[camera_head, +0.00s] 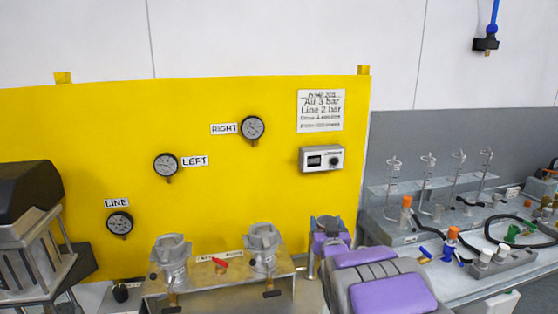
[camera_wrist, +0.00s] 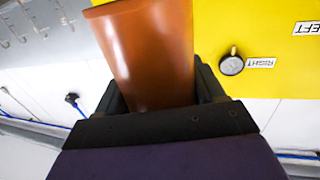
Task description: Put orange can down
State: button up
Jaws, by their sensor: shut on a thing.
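The orange can (camera_wrist: 145,50) fills the upper middle of the wrist view as a glossy orange-brown cylinder, with a paler rim at its top edge. My gripper (camera_wrist: 160,86) is shut on it, with one dark finger on each side. The can does not show in the head view, where my purple and grey arm reaches in from the bottom. I cannot tell from these frames whether the can touches a surface.
A yellow panel (camera_head: 70,130) with several gauges stands behind a metal bench (camera_head: 220,290) with two grey clamp-like fixtures (camera_head: 171,256) (camera_head: 263,245). A dark-topped machine (camera_head: 30,210) is at left. A grey worktop (camera_head: 470,280) with glassware, tubes and fittings is at right.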

jog(key=s+f, duration=0.4)
jog(key=f, duration=0.4)
jog(key=s+f, duration=0.4)
jog(key=f, duration=0.3)
jog(key=shift+f, duration=0.35)
jog(key=shift+w+a, duration=0.1)
